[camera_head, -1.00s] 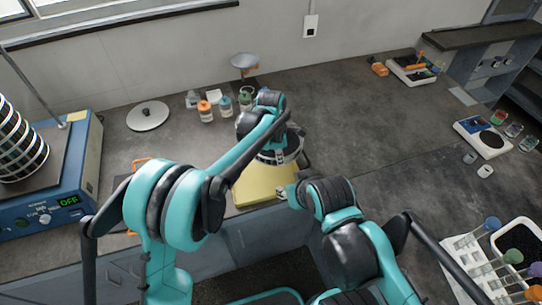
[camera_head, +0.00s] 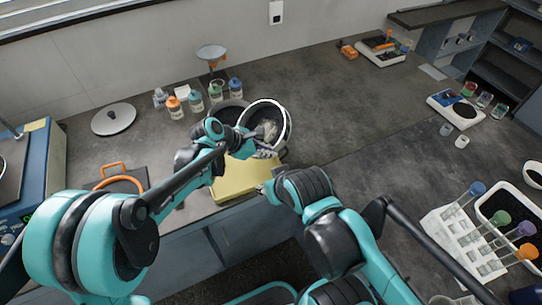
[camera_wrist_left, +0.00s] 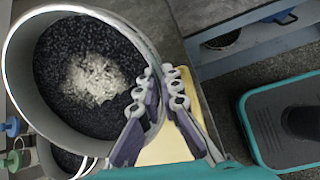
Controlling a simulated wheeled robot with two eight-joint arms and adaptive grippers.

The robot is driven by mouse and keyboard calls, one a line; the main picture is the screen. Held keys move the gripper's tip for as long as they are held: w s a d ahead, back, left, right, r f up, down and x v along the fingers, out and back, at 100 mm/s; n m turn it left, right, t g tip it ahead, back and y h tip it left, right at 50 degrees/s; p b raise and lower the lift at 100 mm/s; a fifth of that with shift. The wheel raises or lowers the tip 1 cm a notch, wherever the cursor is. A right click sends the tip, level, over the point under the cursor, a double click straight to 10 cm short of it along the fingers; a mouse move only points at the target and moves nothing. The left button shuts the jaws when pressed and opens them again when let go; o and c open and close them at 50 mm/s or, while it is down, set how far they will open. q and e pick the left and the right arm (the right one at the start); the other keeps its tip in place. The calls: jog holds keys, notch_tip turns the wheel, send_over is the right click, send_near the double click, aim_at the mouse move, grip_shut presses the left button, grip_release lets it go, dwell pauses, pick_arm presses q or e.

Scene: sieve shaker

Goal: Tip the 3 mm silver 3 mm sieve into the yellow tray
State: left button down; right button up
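The silver sieve (camera_head: 287,122) is tilted in the head view, its open face showing toward me. In the left wrist view the sieve (camera_wrist_left: 20,75) holds black mesh or grains with a pale heap in it. My left gripper (camera_head: 262,150) has one finger inside and one outside the sieve's rim; the fingers (camera_wrist_left: 163,88) close on its wall. The yellow tray (camera_head: 232,182) lies on the bench below and in front, partly hidden by my arms. My right gripper (camera_head: 263,188) is at the tray's right front edge; its fingers are too small to read.
A dark round pan (camera_head: 222,112) stands behind the left gripper. Small capped bottles (camera_head: 195,100) and a funnel stand (camera_head: 211,52) are further back. A lid (camera_head: 113,119) lies at left.

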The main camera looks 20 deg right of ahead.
pick_arm(q)
jog(key=a+t+h+b, duration=0.1)
jog(key=a+h+b, duration=0.6)
jog(key=h, duration=0.7)
jog(key=shift+s+a+f+b, duration=0.25)
jog(key=shift+s+a+b, duration=0.1)
jog(key=shift+b, duration=0.35)
dwell(0.7)
jog(key=d+y+p, duration=0.1)
jog(key=p, duration=0.1)
jog(key=d+r+y+p, duration=0.1)
jog(key=y+p, duration=0.1)
jog(key=p, duration=0.1)
jog(key=shift+w+d+y+p, duration=0.1)
jog(key=shift+d+y+p, duration=0.15)
jog(key=shift+y+p, duration=0.05)
